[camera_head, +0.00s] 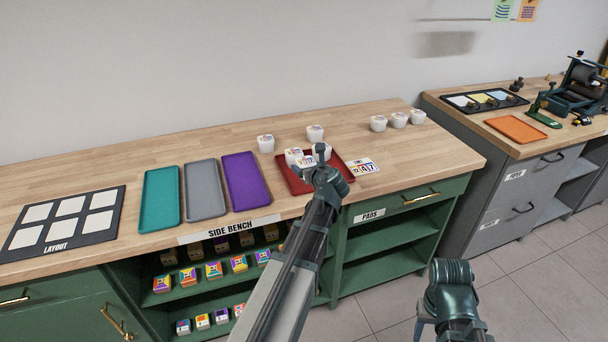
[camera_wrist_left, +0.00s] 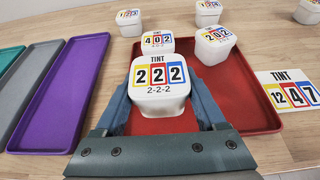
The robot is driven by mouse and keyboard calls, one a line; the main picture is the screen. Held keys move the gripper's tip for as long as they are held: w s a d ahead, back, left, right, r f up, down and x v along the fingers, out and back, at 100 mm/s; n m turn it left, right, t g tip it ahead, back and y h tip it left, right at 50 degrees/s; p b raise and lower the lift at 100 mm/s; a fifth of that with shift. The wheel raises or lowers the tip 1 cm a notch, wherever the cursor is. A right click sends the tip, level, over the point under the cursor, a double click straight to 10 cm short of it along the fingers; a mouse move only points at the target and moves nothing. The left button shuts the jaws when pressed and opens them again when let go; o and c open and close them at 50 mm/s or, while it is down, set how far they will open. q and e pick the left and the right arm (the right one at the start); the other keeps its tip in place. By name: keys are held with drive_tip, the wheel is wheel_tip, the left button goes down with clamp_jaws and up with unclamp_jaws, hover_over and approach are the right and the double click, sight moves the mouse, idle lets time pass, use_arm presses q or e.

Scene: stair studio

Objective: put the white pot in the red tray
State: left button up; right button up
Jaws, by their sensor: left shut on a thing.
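My left gripper (camera_head: 316,167) is over the red tray (camera_head: 343,172), shut on a white pot. In the left wrist view, the gripper (camera_wrist_left: 162,78) has one finger on each side of the white pot (camera_wrist_left: 160,98), whose lid reads TINT 222. The pot is upright, inside the outline of the red tray (camera_wrist_left: 250,112); I cannot tell whether it touches the tray floor. Beyond it, a white pot marked 402 (camera_wrist_left: 157,42) and one marked 202 (camera_wrist_left: 215,46) stand at the tray's far side.
Purple (camera_head: 246,178), grey (camera_head: 205,188) and teal (camera_head: 159,198) trays lie left of the red one. A tint card (camera_head: 363,167) lies to its right. Several more white pots (camera_head: 315,134) stand behind on the bench. Bare wood (camera_head: 430,150) is free at the right.

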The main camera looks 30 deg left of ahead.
use_arm(q)
drive_tip(key=shift+w+a, duration=0.1)
drive_tip(key=shift+a, duration=0.05)
drive_tip(key=f+b, duration=0.4)
drive_tip(key=shift+w+a, duration=0.25)
drive_tip(key=shift+a, duration=0.15)
drive_tip(key=shift+r, duration=0.2)
drive_tip(key=shift+f, duration=0.15)
drive_tip(key=o, duration=1.4)
drive_tip(key=shift+s+d+r+p, duration=0.2)
drive_tip(key=shift+r+p, duration=0.15)
drive_tip(key=shift+p, duration=0.05)
drive_tip(key=p+v, duration=0.4)
drive_tip(key=v, duration=0.7)
drive_tip(key=shift+d, duration=0.25)
